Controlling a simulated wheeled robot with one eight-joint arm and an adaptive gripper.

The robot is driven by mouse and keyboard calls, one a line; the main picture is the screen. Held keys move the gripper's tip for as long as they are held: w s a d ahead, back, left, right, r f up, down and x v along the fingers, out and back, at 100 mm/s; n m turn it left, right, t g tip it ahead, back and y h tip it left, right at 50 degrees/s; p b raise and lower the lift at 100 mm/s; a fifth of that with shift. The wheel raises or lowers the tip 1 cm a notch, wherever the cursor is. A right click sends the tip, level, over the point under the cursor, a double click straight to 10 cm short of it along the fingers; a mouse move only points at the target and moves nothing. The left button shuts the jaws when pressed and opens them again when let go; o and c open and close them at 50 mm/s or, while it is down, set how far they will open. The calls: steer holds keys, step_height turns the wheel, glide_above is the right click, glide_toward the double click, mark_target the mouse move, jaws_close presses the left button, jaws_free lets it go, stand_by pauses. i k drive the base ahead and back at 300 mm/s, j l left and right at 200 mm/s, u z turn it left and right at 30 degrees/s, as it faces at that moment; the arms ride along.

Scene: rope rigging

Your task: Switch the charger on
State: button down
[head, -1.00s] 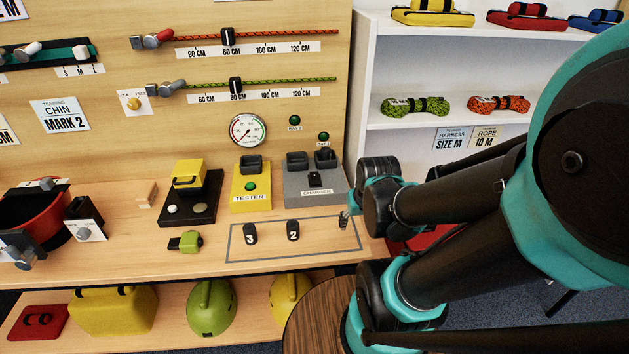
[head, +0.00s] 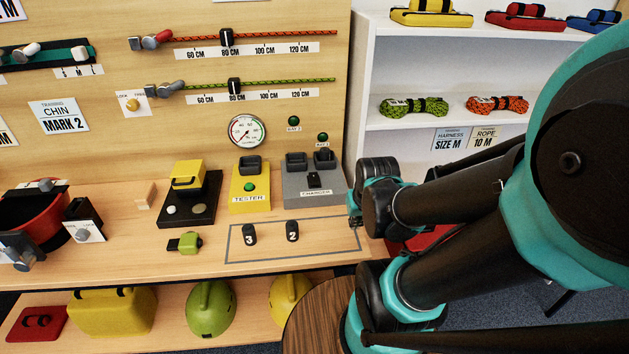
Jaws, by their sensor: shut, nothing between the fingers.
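The charger (head: 298,188) is a grey box on the bench, labelled CHARGER. Two black sockets (head: 297,159) stand on its top and look empty. A small black switch (head: 314,180) sits on its sloped front; its position is too small to read. My gripper (head: 354,221) is at the right end of the outlined area, right of and in front of the charger, apart from it. Its fingers are small and mostly hidden by the wrist; it is shut and holds nothing. Two green lamps (head: 294,121) marked as bays are on the panel above the charger.
Batteries marked 3 (head: 249,235) and 2 (head: 292,231) stand inside the outlined rectangle on the bench. The yellow tester (head: 249,201) is left of the charger. A round gauge (head: 249,131) hangs above. A white shelf (head: 387,70) stands to the right.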

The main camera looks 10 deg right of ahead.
mark_target(313, 180)
steer(key=k, duration=0.6)
steer(key=u, duration=1.65)
steer(key=k+l, duration=0.6)
steer(key=l, duration=0.15)
